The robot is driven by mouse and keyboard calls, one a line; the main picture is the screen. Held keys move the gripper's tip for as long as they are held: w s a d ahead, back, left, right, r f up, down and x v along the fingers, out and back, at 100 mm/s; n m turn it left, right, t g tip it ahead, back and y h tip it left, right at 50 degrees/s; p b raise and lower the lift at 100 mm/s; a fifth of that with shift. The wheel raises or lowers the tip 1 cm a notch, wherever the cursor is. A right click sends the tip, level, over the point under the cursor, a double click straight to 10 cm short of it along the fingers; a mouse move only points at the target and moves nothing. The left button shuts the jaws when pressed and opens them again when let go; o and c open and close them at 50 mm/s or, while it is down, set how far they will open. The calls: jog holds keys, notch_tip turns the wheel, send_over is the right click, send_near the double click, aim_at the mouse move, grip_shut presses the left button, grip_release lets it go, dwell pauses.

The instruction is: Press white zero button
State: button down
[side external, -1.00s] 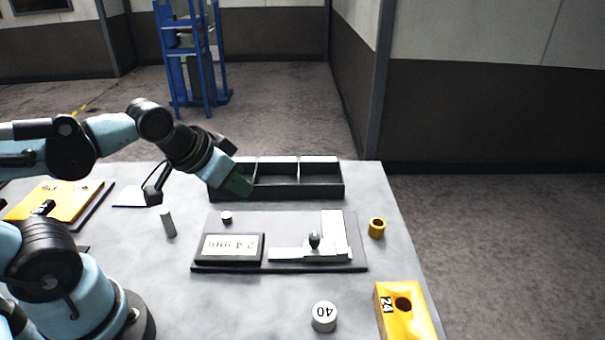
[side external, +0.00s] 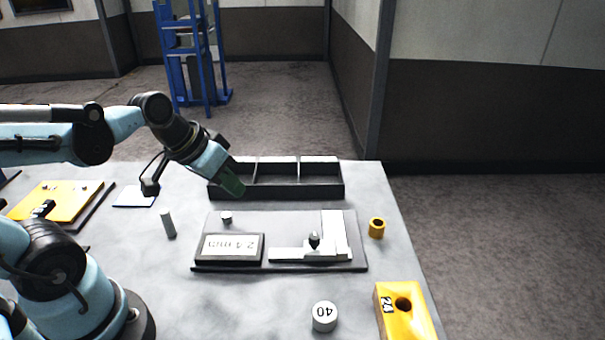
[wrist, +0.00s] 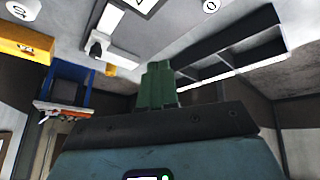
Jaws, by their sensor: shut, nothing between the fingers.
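The white zero button (side external: 227,217) is a small round white knob on a dark base, at the back left of the grey gauge plate (side external: 290,220). In the wrist view its white top (wrist: 210,5) is at the upper edge, marked with a ring-like 0. A framed display (side external: 228,248) with mirrored or inverted digits stands in front of it on the plate. My gripper (side external: 234,189) has green fingers, shut and empty, above and behind the button and apart from it. The fingers (wrist: 158,72) are together in the wrist view.
A black three-part tray (side external: 290,193) stands just behind the plate, close to my gripper. A white slide with a dark knob (side external: 314,240) is on the plate. Around it are a yellow ring (side external: 377,228), a white 40 weight (side external: 324,316), a yellow block (side external: 404,310) and a grey cylinder (side external: 168,222).

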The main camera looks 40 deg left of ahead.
aim_at(222, 215)
jog(key=a+n+t+h, duration=0.1)
jog(key=a+h, duration=0.3)
jog(key=a, duration=0.3)
jog(key=shift+w+a+r+t, duration=0.3)
jog(key=shift+w, duration=0.05)
jog(key=shift+f, duration=0.1)
jog(key=shift+f, duration=4.3)
jog(key=shift+f, duration=0.15)
jog(key=shift+f, duration=0.3)
jog(key=shift+r, duration=0.1)
jog(key=shift+r, duration=0.35)
